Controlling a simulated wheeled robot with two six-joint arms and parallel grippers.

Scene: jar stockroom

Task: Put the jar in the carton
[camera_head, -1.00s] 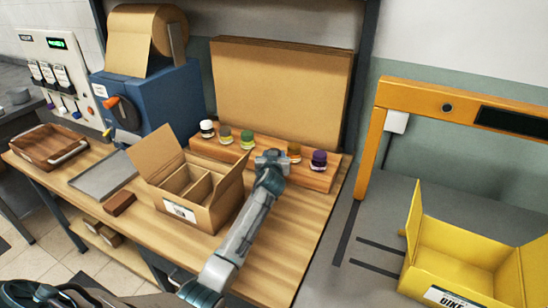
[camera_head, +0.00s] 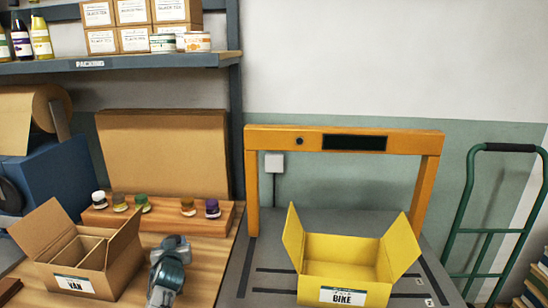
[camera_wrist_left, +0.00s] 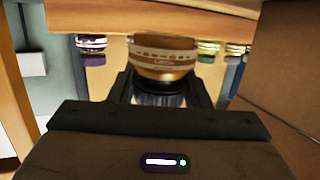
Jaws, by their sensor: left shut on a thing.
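In the wrist view, my left gripper (camera_wrist_left: 165,88) is shut on a jar (camera_wrist_left: 163,58) with amber contents, a pale label band and a dark lid; the picture looks upside down. In the head view, my left gripper (camera_head: 174,243) is just right of the open brown carton (camera_head: 88,276), which is labelled VAN and has inner dividers. The held jar is hidden there behind the gripper. My right gripper is not in view.
Several jars stand on a wooden rack (camera_head: 165,222) behind the gripper, with a gap between the green jar (camera_head: 142,203) and the orange-brown jar (camera_head: 188,206). An orange frame (camera_head: 432,160) arches behind the yellow carton. A shelf (camera_head: 120,62) is above. A green hand truck (camera_head: 470,215) stands right.

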